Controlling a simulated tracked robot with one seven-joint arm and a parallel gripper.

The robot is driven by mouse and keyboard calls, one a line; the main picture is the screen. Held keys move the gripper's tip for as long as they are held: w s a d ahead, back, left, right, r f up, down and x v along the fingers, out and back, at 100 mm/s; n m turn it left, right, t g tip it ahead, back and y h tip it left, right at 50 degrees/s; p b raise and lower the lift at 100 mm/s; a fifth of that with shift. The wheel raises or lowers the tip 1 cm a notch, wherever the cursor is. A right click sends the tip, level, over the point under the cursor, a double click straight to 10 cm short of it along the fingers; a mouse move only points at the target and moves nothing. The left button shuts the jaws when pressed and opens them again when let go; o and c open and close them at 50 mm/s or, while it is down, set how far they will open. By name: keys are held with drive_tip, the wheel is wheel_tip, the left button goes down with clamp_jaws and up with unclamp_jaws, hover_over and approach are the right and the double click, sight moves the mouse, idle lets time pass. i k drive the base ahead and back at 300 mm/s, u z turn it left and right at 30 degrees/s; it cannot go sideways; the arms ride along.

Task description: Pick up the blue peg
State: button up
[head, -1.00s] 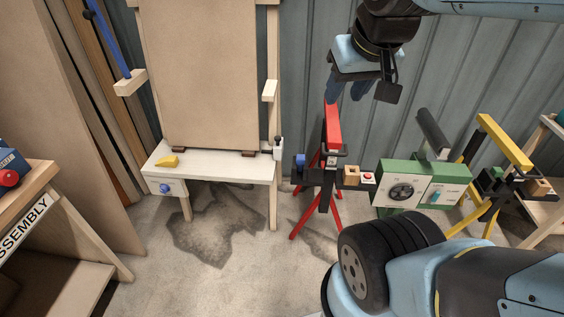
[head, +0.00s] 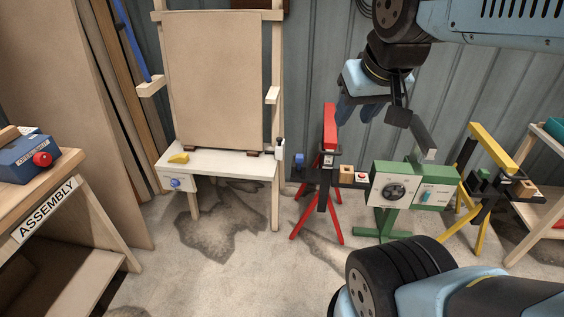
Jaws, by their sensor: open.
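A small blue piece (head: 299,160), which looks like the blue peg, sits upright at the left end of the dark crossbar on the red stand (head: 330,128). Its lower part is hard to make out. My gripper (head: 358,112) hangs from the upper right, with its blue-grey fingers pointing down and apart. It is open and empty. In the picture it is above and to the right of the blue piece, just right of the red stand's top, and apart from both.
A green machine (head: 395,187) and a yellow stand (head: 490,145) are to the right. A white bench (head: 225,164) with a yellow piece (head: 178,158) and an assembly table (head: 60,200) are left. Floor between is clear.

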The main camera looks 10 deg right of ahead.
sight(300, 157)
drive_tip(key=z, duration=0.2)
drive_tip(key=i, duration=0.85)
drive_tip(key=u, duration=0.1)
